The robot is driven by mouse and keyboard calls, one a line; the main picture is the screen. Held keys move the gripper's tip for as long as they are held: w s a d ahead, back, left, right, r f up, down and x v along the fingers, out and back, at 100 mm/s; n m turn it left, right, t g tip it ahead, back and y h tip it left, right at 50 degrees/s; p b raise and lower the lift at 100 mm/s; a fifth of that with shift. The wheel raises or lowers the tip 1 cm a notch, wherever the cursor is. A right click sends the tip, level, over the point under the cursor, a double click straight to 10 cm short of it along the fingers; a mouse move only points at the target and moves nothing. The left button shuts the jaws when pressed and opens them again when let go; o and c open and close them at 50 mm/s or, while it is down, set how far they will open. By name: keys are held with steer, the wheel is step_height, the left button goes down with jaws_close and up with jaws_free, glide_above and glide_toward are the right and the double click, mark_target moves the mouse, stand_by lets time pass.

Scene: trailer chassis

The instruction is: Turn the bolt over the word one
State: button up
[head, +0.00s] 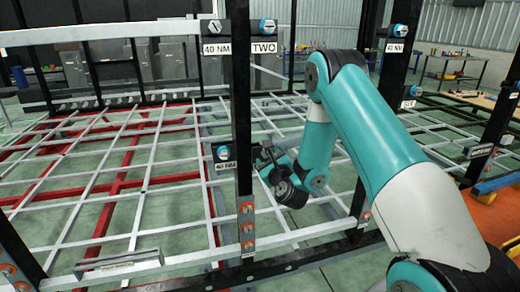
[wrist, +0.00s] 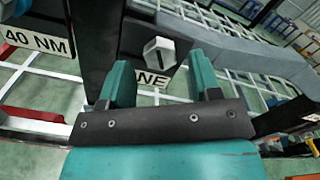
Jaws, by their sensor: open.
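The bolt (wrist: 160,50) has a pale, angular head on a dark bracket, in the upper middle of the wrist view. Just below it is a white label (wrist: 152,79) reading "NE", its left part hidden behind a finger. My gripper (wrist: 158,64) is open, with one teal finger to the left and one to the right of the bolt in the picture. The bolt appears ahead of the fingertips, and I see no contact. In the head view my gripper (head: 267,156) is beside the dark post; this bolt and its label cannot be made out there.
A dark upright post (head: 241,110) stands left of my gripper. A blue-ringed bolt (head: 223,153) over a "40 NM" label is on its left side. Higher up is the bolt over "TWO" (head: 265,28). A white grid frame (head: 100,180) spreads left, with a grey handle (head: 118,263) in front.

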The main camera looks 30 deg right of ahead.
steer(key=shift+w+d, duration=0.2)
steer(key=shift+w, duration=0.35)
steer(key=c, duration=0.9)
